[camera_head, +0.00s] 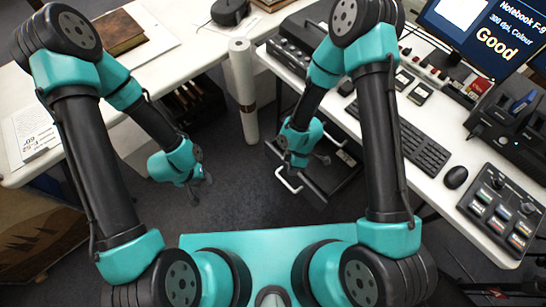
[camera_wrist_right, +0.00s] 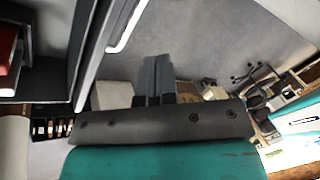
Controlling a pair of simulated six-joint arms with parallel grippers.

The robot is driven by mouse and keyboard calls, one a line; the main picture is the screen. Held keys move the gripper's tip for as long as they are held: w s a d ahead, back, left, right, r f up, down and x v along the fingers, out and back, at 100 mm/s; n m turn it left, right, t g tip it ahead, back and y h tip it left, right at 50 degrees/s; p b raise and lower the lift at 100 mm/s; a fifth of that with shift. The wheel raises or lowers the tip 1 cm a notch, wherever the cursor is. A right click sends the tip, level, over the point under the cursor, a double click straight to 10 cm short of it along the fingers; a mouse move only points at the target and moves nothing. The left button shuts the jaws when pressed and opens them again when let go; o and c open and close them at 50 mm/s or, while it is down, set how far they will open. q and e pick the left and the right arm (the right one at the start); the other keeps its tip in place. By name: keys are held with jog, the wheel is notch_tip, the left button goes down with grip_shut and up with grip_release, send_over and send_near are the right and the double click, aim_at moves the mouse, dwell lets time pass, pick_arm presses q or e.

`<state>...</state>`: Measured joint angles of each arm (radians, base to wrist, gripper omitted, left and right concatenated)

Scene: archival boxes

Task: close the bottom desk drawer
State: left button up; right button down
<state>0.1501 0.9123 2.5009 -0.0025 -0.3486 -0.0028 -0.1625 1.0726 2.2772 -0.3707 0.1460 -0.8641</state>
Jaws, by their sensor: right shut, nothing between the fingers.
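The desk drawer unit is under the right-hand desk in the head view. A dark drawer (camera_head: 338,186) stands pulled out, with a white bar handle (camera_head: 288,184) on its front. In the right wrist view a white handle (camera_wrist_right: 127,27) on a grey front shows at upper left. My right gripper (camera_wrist_right: 156,80) is shut and empty, just beside this front; contact cannot be told. In the head view it is over the drawer area, partly hidden by its wrist. My left gripper (camera_head: 202,188) hangs over the floor, left of the drawer; its finger gap is unclear.
The right desk carries a keyboard (camera_head: 424,148), a mouse (camera_head: 456,177), a button panel (camera_head: 503,207) and a monitor (camera_head: 490,35). A white roll (camera_head: 243,85) stands between the tables. A brown book (camera_head: 112,36) lies on the left table. Open grey floor separates the arms.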

jog(key=w+a+n+t+h, duration=0.1)
jog(key=w+a+n+h, duration=0.2)
jog(key=n, duration=1.1)
jog(key=w+a+n+t+h, duration=0.2)
jog(key=w+a+n+h, duration=0.2)
jog(key=a+n, duration=0.9)
jog(key=r+n+h, duration=0.1)
jog(key=h, duration=0.2)
jog(key=shift+t, duration=0.3)
jog(key=shift+s+f, duration=0.1)
jog(key=shift+f, duration=0.05)
send_near(279, 160)
notch_tip(279, 160, down, 4)
jog(key=s, duration=0.3)
jog(key=shift+w+d+f, duration=0.15)
jog(key=shift+w+d, duration=0.5)
jog(key=shift+d, duration=0.2)
jog(key=shift+w+d+f, duration=0.15)
jog(key=shift+w+d, duration=0.5)
jog(key=shift+d, duration=0.15)
